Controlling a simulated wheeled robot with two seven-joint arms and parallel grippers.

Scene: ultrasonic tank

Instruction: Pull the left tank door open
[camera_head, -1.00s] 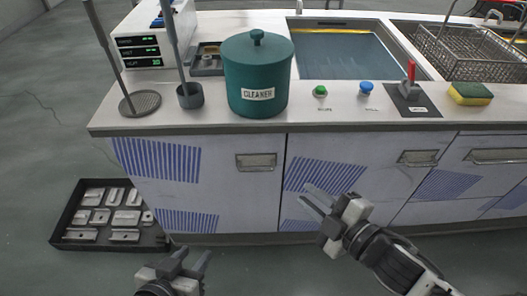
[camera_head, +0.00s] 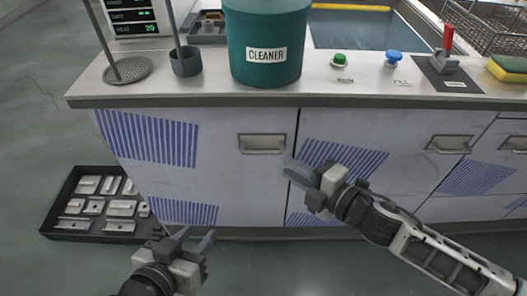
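The left tank door (camera_head: 220,177) is a pale panel with blue stripes and is shut flush in the cabinet front. Its metal handle (camera_head: 262,143) is near the door's upper right corner. My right gripper (camera_head: 287,168) is open and empty, just below and right of the handle, near the seam to the panel beside it; I see no contact. My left gripper (camera_head: 196,240) is open and empty, low in front of the cabinet, below the left door.
A black tray (camera_head: 62,231) of metal parts lies on the floor at the left. On the counter (camera_head: 215,92) stand a green cleaner tub (camera_head: 264,50), a green button (camera_head: 339,60), a blue button (camera_head: 393,58) and a red-handled lever (camera_head: 447,45). The floor before the cabinet is clear.

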